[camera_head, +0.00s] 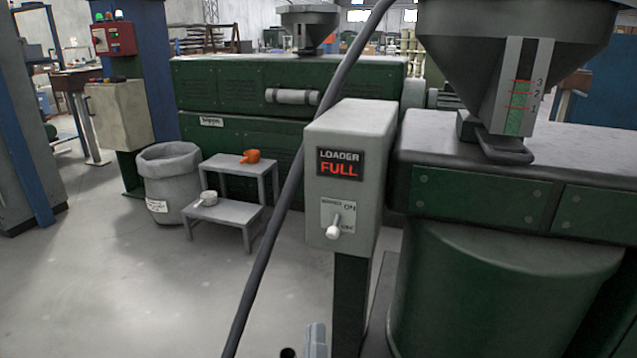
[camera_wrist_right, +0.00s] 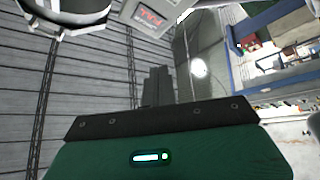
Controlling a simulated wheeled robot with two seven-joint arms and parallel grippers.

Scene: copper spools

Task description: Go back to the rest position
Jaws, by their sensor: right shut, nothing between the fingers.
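My right gripper (camera_head: 315,340) shows only in part at the bottom edge of the head view, just left of the loader box's post. In the right wrist view its dark fingers (camera_wrist_right: 157,86) are together, with nothing between them. The grey loader box (camera_head: 350,175) stands above and to the right of it in the head view. Its display reads LOADER FULL, and a white toggle switch (camera_head: 334,228) sits below. The box's red display (camera_wrist_right: 150,18) also shows at the top of the right wrist view, apart from the fingers. My left gripper is not in view.
A dark hose (camera_head: 290,180) runs diagonally past the box. A green machine with a hopper (camera_head: 515,60) fills the right. A grey step stool (camera_head: 235,195) holds an orange scoop (camera_head: 251,156) and a pale one (camera_head: 208,198); a bin (camera_head: 168,178) stands beside it. Floor at left is clear.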

